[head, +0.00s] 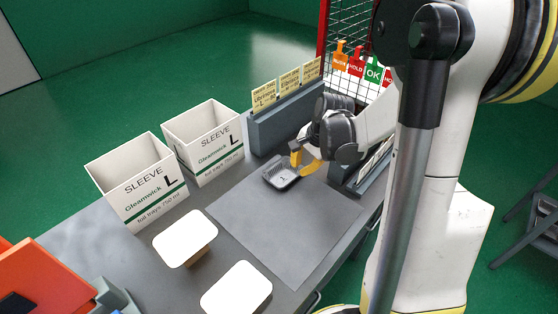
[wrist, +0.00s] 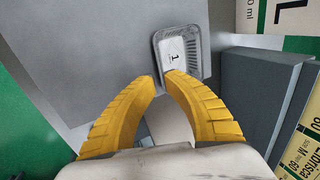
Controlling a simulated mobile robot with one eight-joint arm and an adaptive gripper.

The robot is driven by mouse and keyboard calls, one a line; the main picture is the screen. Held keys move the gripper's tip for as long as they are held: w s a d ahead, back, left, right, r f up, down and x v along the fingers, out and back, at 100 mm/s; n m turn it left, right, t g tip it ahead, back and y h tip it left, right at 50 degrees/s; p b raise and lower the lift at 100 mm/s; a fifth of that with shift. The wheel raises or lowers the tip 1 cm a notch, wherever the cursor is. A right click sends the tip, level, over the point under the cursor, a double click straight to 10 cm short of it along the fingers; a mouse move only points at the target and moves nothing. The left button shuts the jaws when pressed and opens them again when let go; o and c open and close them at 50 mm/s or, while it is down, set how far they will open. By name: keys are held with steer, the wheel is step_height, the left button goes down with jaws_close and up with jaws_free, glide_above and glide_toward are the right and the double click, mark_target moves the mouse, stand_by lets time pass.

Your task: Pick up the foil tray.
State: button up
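The foil tray (head: 282,174) is a small silver tray with ribbed walls. It lies at the back of the grey mat, and in the wrist view (wrist: 190,35) a white base marked "1" shows inside it. My gripper (head: 303,166) has yellow fingers and is at the tray's right side. In the wrist view its fingertips (wrist: 160,76) stand a little apart, at the tray's near left corner. The right fingertip overlaps the wall there. I cannot tell whether either finger touches the tray.
Two white sleeve boxes (head: 137,185) (head: 203,142) stand left of the grey mat (head: 290,225). Two white-topped items (head: 185,238) (head: 237,289) are nearer the front. A grey block with cards (head: 285,117) stands behind the tray. The mat's middle is clear.

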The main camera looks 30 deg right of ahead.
mark_target(295, 178)
steer(key=x, duration=0.2)
steer(key=b+x, duration=0.1)
steer(key=x, duration=0.1)
steer(key=shift+s+a+f, duration=0.15)
steer(key=shift+a, duration=0.1)
steer(key=b+x, duration=0.1)
steer(key=x, duration=0.1)
steer(key=b+x, duration=0.1)
steer(key=x, duration=0.1)
steer(key=d+b+x, duration=0.1)
steer(key=shift+w+f, duration=0.3)
steer(key=shift+w, duration=0.2)
steer(key=shift+r, duration=0.1)
jaws_close()
steer(key=shift+r, duration=0.1)
